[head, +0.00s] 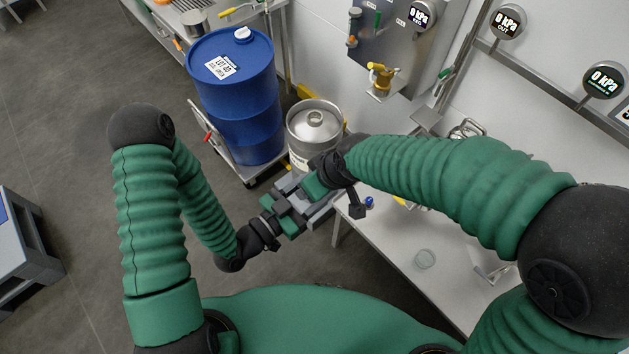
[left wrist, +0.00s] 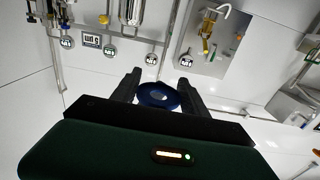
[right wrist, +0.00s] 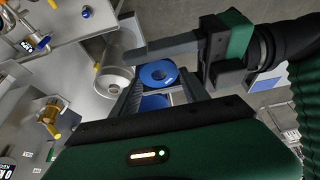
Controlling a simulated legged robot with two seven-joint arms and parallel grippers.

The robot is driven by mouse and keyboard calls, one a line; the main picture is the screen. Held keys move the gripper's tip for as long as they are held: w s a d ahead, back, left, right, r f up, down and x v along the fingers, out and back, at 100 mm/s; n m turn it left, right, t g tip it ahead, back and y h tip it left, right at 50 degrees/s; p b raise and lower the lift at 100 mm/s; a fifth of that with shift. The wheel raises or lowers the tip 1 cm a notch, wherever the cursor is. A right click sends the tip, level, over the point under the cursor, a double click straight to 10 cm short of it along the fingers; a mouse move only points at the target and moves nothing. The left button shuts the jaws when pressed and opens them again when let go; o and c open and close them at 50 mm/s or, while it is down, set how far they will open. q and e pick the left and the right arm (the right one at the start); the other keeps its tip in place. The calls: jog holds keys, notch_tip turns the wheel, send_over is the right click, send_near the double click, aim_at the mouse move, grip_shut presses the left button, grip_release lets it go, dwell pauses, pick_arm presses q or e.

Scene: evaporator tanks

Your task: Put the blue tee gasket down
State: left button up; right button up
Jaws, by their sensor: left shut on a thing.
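My left gripper (left wrist: 160,85) is shut on the blue tee gasket (left wrist: 158,96), a flat ring with a central hole, held between its fingertips. The ring also shows in the right wrist view (right wrist: 157,74), beside the left gripper's long dark finger. My right gripper (right wrist: 160,85) has its fingers apart, close to the left gripper. A second blue patch (right wrist: 155,103) shows between the right fingers; I cannot tell what it is. In the head view, the left gripper (head: 287,212) and right gripper (head: 318,186) nearly meet and hide the ring.
A steel keg (head: 314,125) and a blue drum (head: 235,95) stand beyond. A clear round dish (head: 425,259) sits on the table. The table's middle is mostly free.

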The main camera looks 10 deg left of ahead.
jog(key=c, duration=0.7)
pick_arm(q)
jog(key=o, duration=1.4)
pick_arm(e)
jog(key=shift+c, duration=0.7)
